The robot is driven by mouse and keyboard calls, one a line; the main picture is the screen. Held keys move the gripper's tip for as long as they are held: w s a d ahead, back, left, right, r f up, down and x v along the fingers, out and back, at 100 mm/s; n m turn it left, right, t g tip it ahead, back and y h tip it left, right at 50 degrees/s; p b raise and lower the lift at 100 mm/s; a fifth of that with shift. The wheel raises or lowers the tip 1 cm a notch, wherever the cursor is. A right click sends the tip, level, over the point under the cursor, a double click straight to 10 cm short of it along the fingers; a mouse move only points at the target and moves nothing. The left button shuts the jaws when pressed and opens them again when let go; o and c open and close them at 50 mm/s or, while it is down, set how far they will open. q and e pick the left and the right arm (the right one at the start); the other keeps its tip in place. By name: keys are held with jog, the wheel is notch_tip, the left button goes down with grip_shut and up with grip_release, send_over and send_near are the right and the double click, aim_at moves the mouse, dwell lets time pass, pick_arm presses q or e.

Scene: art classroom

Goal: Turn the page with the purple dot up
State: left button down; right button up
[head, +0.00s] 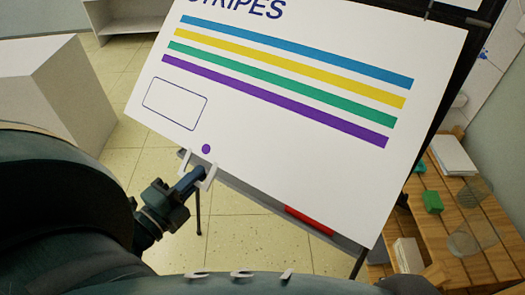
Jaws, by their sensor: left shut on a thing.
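A large white page (270,110) headed "STRIPES" hangs tilted on a dark stand. It has blue, yellow, green and purple stripes and an empty outlined box. The purple dot (206,149) is near the page's lower edge, right of the box. My left gripper (203,167) is at that lower edge, just below the dot. Its pale fingers are shut on the page's edge. The far side of the page is hidden. My right gripper does not show.
A wooden table (482,265) at the right holds a white stack (453,154), a green block (432,202) and clear round items. A red item (309,220) lies on the ledge under the page. A white block (55,90) stands at left. Tiled floor shows between.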

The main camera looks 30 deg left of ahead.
pick_arm(q)
jog(key=s+r, duration=0.4)
jog(key=r, duration=0.1)
jog(key=shift+s+a+r, duration=0.2)
jog(key=shift+s+r, duration=0.2)
dwell(0.4)
